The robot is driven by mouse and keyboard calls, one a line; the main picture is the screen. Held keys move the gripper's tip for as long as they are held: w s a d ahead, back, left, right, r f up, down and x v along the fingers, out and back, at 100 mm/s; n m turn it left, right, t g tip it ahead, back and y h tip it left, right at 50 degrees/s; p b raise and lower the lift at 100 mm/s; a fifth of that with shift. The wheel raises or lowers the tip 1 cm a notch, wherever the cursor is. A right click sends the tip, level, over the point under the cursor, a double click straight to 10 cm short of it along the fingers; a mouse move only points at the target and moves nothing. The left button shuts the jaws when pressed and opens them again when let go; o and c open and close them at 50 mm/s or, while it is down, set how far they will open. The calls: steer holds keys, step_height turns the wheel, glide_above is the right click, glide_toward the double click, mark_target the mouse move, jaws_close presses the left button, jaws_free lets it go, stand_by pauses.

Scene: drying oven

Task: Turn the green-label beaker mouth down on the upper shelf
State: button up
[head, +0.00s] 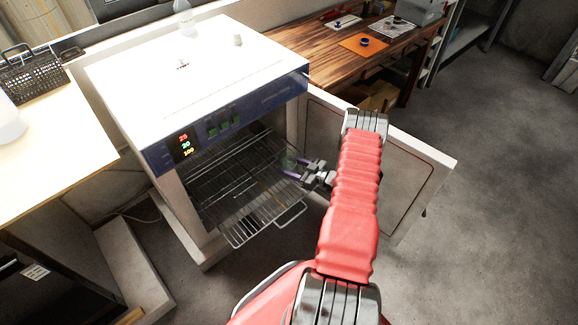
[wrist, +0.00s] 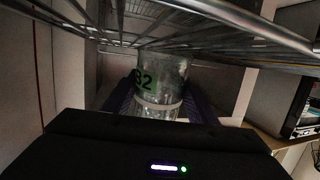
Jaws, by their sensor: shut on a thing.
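My gripper (head: 300,169) is at the right side of the open oven. Its purple fingers are shut on the clear glass beaker (head: 287,161), which is small and dim in the head view. In the wrist view the beaker (wrist: 174,72) stands between the fingers, with a green label (wrist: 147,80) on its side. Its end at the top of that picture is close to a wire shelf (wrist: 220,42); I cannot tell whether they touch or which end is the mouth. The upper wire shelf (head: 235,195) reaches out of the oven front and looks empty elsewhere.
The oven (head: 200,70) has its door (head: 385,170) swung open to the right, beside my arm. A small white item (head: 238,40) and a bottle (head: 183,18) stand on its top. A wooden bench (head: 345,50) is behind, and a pale table (head: 45,140) is at left.

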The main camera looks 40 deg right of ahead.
steer(key=o, duration=1.2)
steer(key=shift+c, duration=0.2)
steer(key=v, duration=1.3)
steer(key=shift+s, duration=0.4)
